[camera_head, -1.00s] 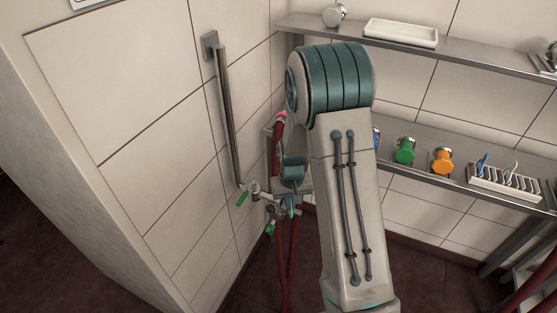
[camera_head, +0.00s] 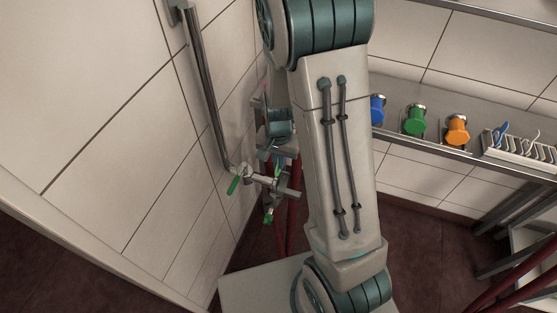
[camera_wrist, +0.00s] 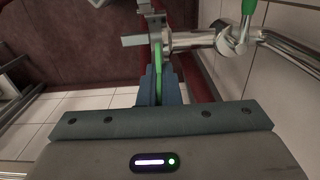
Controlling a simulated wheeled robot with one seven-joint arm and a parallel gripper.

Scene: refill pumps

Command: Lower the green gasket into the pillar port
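In the wrist view my gripper (camera_wrist: 160,88) points away with its blue-grey fingers close together. A thin green piece, seen edge-on between them, looks like the green gasket (camera_wrist: 158,58). In the head view my gripper (camera_head: 270,158) is small and partly hidden beside my arm, with a bit of green at its tips. Just past the fingers is a metal pipe fitting (camera_wrist: 196,40) with a flat bracket, also in the head view (camera_head: 268,181). I cannot make out the port opening or tell whether the gasket touches the fitting.
A green valve lever (camera_head: 235,184) sticks out at the fitting's left, near a wall pipe (camera_head: 207,90). Red hoses (camera_head: 291,225) hang below. A shelf at right holds blue (camera_head: 377,109), green (camera_head: 415,121) and orange (camera_head: 457,130) capped items and a white rack (camera_head: 520,146).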

